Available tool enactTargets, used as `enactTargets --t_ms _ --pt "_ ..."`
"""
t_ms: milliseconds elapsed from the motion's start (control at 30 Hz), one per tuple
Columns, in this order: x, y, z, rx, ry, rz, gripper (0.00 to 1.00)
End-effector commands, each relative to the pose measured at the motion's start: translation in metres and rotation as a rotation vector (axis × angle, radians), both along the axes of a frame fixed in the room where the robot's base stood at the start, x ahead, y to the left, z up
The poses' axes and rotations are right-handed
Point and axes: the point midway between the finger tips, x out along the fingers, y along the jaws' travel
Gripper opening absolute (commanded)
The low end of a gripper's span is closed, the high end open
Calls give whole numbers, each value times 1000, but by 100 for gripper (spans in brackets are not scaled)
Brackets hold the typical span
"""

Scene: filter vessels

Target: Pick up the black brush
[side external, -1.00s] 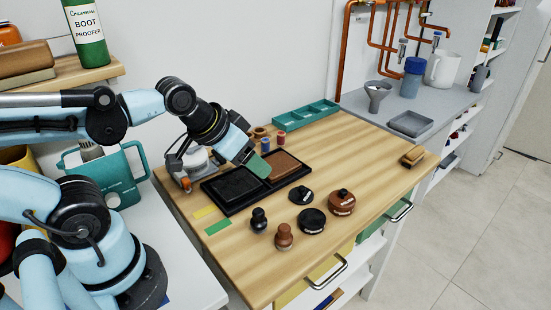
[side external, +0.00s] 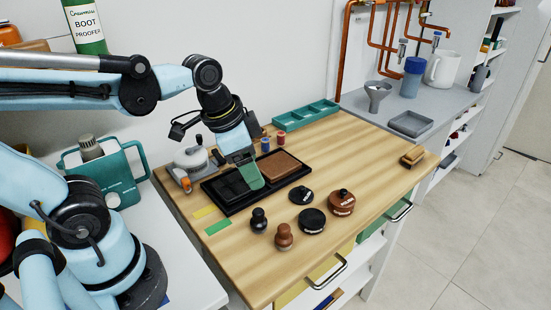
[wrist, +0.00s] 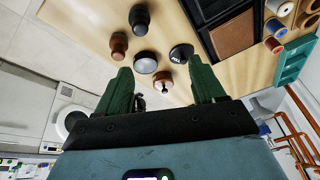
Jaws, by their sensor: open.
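A small knob-handled black brush (side external: 258,220) stands on the wooden table in front of the tray. It also shows near the top of the wrist view (wrist: 139,17), beside a similar brown one (wrist: 119,45). My gripper (side external: 249,179) has green fingers and hangs above the black tray, behind the black brush and apart from it. In the wrist view, the fingers of my gripper (wrist: 162,72) are spread with nothing held between them. The fingers hide part of the tray in the side view.
The black tray (side external: 231,211) has a black and a brown compartment. A black tin (side external: 311,221), a black lid (side external: 301,196) and a brown tin (side external: 341,203) stand right of the brushes. A teal tray (side external: 305,116) lies at the back. The table's right side is mostly clear.

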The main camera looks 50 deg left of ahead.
Motion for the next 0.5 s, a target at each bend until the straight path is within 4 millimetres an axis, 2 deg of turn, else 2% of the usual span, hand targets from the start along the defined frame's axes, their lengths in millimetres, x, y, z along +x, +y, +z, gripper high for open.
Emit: enactTargets --t_ms 100,200,367,500 --pt "-1 -6 1 25 107 -185 69" --pt "-4 -9 2 28 165 -296 69" --pt "-4 -11 -3 30 196 -362 69" --pt "-3 -13 -17 31 195 -361 69"
